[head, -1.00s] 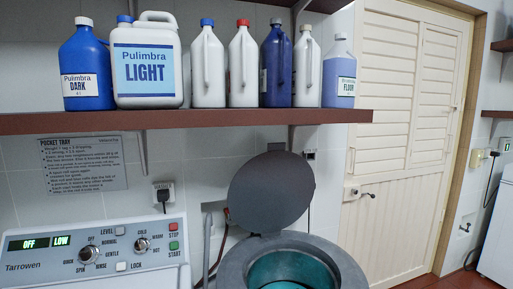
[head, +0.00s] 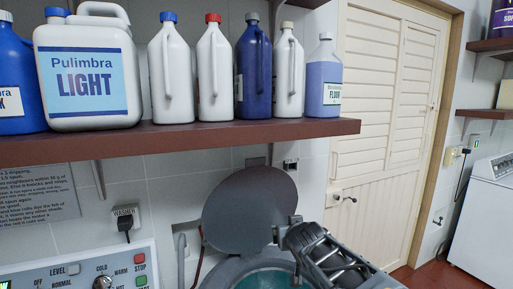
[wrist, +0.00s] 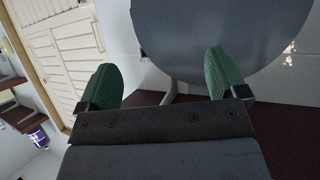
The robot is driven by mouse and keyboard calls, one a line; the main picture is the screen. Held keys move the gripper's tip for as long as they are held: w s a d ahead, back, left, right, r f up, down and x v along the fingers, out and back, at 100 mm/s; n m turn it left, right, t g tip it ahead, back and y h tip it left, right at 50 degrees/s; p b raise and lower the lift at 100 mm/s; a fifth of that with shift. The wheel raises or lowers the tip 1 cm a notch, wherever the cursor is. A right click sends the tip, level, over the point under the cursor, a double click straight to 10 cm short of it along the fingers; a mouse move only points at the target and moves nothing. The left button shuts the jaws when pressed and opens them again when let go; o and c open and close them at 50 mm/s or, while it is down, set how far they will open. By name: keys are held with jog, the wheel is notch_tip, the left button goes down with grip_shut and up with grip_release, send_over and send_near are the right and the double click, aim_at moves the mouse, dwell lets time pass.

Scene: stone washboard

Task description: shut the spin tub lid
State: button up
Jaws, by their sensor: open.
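The spin tub lid (head: 247,208) is a round dark grey disc, raised and leaning back toward the wall above the tub. The grey spin tub (head: 222,277) stands below it with its mouth uncovered and a teal inside. My gripper (wrist: 157,75) shows green padded fingers spread wide in the wrist view, with nothing between them. The lid (wrist: 222,35) fills the upper part of that view, just beyond the fingertips. In the head view my arm is at the lid's right side; the fingertips cannot be made out there. I cannot tell whether they touch the lid.
A brown shelf (head: 190,139) with several bottles and jugs runs above the lid. The washer control panel (head: 85,273) is at the left. A cream door (head: 385,130) and a white appliance (head: 485,215) are at the right.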

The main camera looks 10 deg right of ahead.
aim_at(256, 160)
jog(key=shift+o, duration=0.7)
jog(key=w+a+r+n+t+y+p, duration=0.2)
jog(key=w+r+n+t+y+p, duration=0.1)
jog(key=w+r, duration=0.7)
notch_tip(256, 160, up, 3)
jog(key=shift+a+r+t+y+p, duration=0.25)
jog(key=shift+t+y+p, duration=0.3)
jog(key=shift+t+y, duration=0.5)
jog(key=shift+n+y, duration=0.3)
jog(key=shift+y, duration=0.05)
jog(key=p+x, duration=0.2)
jog(key=x, duration=0.5)
jog(key=p+x, duration=0.2)
jog(key=x, duration=0.5)
jog(key=shift+r, duration=0.2)
